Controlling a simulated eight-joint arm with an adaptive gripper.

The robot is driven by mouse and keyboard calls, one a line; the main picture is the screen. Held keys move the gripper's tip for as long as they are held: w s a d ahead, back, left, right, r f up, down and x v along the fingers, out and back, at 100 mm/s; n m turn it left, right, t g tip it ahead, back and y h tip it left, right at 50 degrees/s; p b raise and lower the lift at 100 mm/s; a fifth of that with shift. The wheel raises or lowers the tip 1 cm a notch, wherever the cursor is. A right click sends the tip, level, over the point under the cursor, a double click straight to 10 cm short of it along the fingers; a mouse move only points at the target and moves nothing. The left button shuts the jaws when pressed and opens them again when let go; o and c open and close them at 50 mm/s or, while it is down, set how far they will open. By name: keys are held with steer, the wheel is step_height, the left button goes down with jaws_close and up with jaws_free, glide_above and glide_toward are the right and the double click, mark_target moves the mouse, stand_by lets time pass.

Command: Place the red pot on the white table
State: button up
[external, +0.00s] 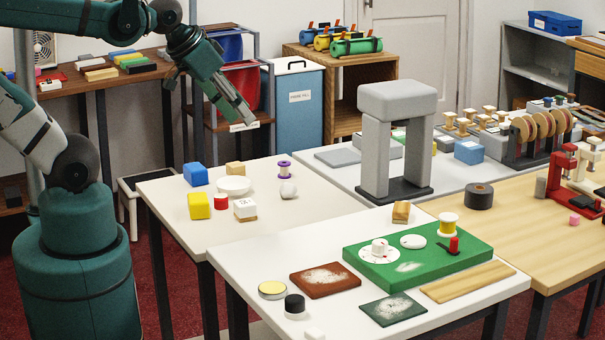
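A small red cylinder (221,202), which looks like the red pot, stands on a white-topped table (165,195) at the left. It sits between a yellow block (199,206) and a white block with dark marks (245,208), in front of a white bowl (234,185). Another white-topped table (235,260) stands nearer the camera. My gripper (247,118) hangs in the air, pointing down and right, well above the tables in the picture. No held object shows. Its fingers are too small and angled to tell whether they are open.
A blue block (195,174), a tan block (235,168), a purple spool (284,169) and a white ball (288,189) share the left table. A grey arch (398,95) rises behind the near table. A green board (418,255) carries small items. The left table's front-left area is clear.

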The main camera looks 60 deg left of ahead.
steer(key=m+g, duration=0.7)
steer(key=m, duration=0.2)
glide_above(221, 198)
steer(key=f, duration=2.2)
steer(key=shift+w+d+f+b, duration=0.1)
steer(key=shift+d+f+b, duration=0.15)
steer(key=shift+f+b, duration=0.1)
steer(key=shift+a+f, duration=0.2)
steer(key=shift+f, duration=0.15)
steer(key=shift+f+b, duration=0.3)
steer(key=shift+f, duration=1)
